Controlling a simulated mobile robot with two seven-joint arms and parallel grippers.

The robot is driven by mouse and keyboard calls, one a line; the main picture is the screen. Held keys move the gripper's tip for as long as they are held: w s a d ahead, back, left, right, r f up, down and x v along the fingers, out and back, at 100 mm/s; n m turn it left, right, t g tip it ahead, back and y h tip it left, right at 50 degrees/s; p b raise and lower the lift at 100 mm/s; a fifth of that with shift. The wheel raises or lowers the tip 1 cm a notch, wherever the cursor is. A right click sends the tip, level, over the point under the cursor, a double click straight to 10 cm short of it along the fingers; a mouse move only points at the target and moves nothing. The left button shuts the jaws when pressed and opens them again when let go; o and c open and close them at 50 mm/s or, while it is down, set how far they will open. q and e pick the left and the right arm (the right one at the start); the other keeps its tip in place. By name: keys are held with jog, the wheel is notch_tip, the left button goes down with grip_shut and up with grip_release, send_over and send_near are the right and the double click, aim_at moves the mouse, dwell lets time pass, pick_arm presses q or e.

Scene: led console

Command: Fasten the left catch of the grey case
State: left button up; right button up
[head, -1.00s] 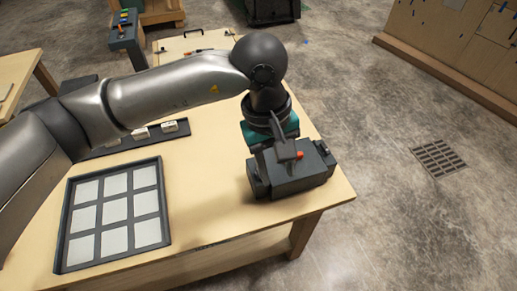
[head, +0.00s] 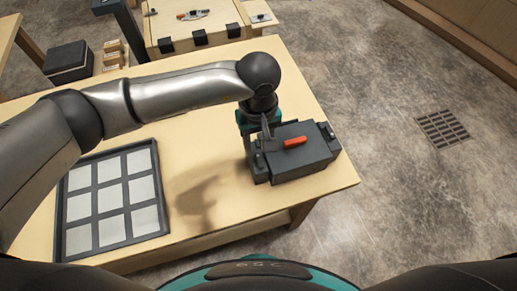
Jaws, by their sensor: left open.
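The grey case (head: 305,163) stands at the right end of the wooden table, with a red handle (head: 295,142) on its lid. Small dark fittings sit at its two ends; the left catch (head: 259,161) is at the left end, and whether it is fastened is too small to tell. My left gripper (head: 257,146) is open, pointing down at the left end of the case, its fingers partly overlapping the case in the picture. I cannot tell whether it touches the catch. My right gripper is not in view.
A dark-framed tray with pale squares (head: 113,196) lies on the table (head: 205,225) left of the case. The table is bare between them. A dark box (head: 68,62) stands at the upper left. A second bench (head: 215,28) with dark clips is behind.

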aim_at(258, 157)
pick_arm(q)
jog(key=shift+f, duration=2.2)
grip_shut()
